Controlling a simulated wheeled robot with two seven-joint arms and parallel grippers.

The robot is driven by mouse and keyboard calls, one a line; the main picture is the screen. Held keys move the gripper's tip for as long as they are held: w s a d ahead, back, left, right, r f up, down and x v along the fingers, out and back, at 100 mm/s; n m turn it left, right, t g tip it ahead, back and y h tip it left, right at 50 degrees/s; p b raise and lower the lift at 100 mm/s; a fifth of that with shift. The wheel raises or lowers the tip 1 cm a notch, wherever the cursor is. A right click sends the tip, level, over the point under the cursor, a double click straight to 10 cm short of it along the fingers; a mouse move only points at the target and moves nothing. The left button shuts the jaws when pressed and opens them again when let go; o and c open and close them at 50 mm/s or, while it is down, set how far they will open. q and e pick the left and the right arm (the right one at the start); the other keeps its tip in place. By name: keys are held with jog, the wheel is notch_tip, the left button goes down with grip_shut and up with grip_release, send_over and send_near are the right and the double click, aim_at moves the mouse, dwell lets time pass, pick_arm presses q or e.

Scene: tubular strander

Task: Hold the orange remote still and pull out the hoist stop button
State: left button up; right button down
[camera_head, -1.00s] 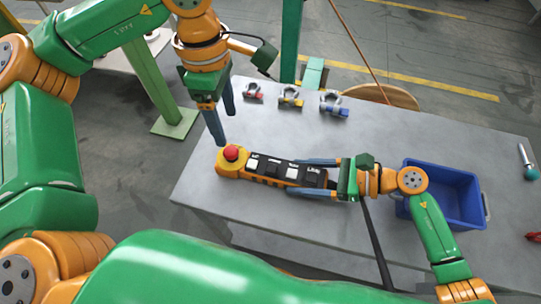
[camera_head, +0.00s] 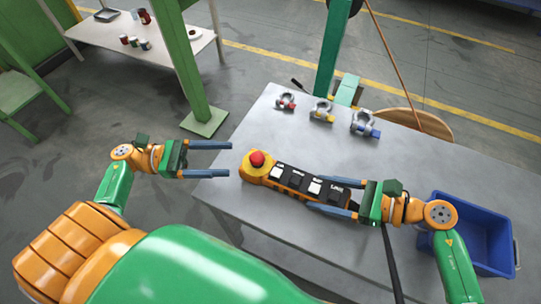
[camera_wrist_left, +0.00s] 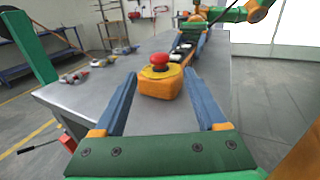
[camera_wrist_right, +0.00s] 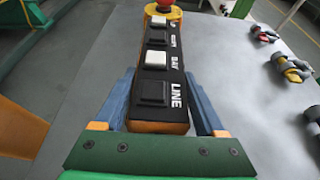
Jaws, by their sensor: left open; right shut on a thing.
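The orange remote (camera_head: 298,183) lies on the grey table, with black and white push buttons along its dark face. The red stop button (camera_head: 257,159) sits in a yellow collar at its left end. It also shows in the left wrist view (camera_wrist_left: 159,61), ahead between the fingers. My right gripper (camera_head: 330,195) is shut on the remote's right end, one finger on each side, as the right wrist view (camera_wrist_right: 160,95) shows. My left gripper (camera_head: 222,160) is open and empty, level with the stop button and a short way left of it, fingers pointing at it.
Several shackles with red, yellow and blue pins, such as the blue one (camera_head: 365,124), stand along the table's back edge. A blue bin (camera_head: 470,232) is at the right. A black cable (camera_head: 391,262) runs from the remote toward the front.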

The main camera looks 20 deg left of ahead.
aim_at(271, 163)
pick_arm(q)
jog(key=x, duration=1.1)
jog(key=shift+w+d, duration=0.15)
jog(key=shift+d, duration=0.2)
grip_shut()
